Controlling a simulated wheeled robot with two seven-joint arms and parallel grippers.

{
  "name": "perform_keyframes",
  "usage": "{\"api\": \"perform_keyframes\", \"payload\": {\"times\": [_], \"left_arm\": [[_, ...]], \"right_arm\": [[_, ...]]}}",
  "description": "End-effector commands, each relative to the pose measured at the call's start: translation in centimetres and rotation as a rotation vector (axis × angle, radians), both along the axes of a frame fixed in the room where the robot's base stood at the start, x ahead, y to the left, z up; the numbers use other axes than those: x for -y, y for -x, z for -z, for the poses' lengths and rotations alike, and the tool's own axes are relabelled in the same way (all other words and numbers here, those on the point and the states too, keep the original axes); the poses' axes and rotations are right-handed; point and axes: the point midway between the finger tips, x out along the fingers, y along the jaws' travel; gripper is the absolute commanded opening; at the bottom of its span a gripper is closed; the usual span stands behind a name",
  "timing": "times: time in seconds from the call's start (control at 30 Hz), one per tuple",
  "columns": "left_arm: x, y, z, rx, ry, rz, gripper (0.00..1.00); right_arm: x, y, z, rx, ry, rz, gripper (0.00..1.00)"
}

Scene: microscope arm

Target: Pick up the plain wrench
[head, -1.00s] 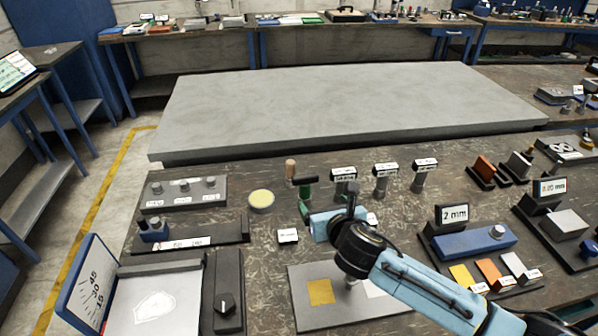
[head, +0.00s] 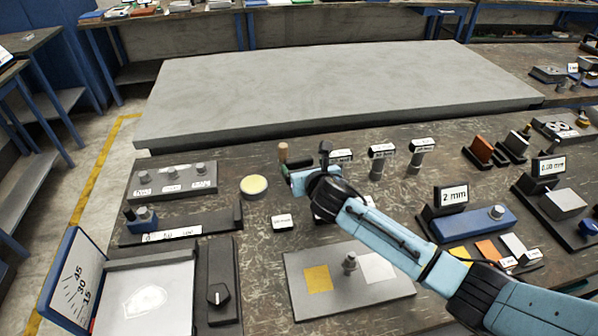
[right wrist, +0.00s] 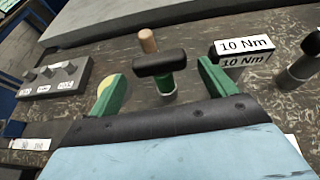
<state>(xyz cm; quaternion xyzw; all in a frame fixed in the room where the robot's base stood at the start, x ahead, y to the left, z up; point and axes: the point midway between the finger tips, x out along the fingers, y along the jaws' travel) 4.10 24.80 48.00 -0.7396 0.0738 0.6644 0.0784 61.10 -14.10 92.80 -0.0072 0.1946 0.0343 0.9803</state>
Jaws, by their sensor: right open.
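The plain wrench is an upright tool with a blank black crossbar and a green shaft. In the right wrist view its crossbar (right wrist: 160,63) stands between the fingers, and its lower part is hidden by my gripper. In the head view its dark bar (head: 296,163) shows just beyond my gripper. My right gripper (right wrist: 158,76) is open, with one green finger on each side of the wrench. I cannot tell whether either finger touches it. In the head view my right gripper (head: 294,172) is largely hidden by its own wrist. My left gripper is not in view.
A wooden-topped peg (head: 283,151) stands just behind the wrench. A labelled 10 Nm wrench (right wrist: 243,52) is close on the right, with other labelled wrenches (head: 381,160) beyond. A round yellow-topped piece (head: 254,185) lies left. A large grey slab (head: 330,90) fills the back.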

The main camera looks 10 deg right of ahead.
Motion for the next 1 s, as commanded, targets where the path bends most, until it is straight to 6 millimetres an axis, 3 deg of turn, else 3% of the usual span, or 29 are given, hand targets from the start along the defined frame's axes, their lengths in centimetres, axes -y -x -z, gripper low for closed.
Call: {"api": "perform_keyframes", "payload": {"times": [0.3,0.63,1.0], "left_arm": [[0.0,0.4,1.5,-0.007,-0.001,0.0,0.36],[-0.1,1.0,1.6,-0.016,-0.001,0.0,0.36],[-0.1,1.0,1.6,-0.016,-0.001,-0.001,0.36]], "right_arm": [[-0.5,-3.3,1.8,-0.001,-0.001,0.002,0.84],[-0.5,-3.7,1.8,-0.001,0.0,0.0,0.84],[-0.5,-3.7,1.8,-0.001,-0.001,0.0,0.36]]}}
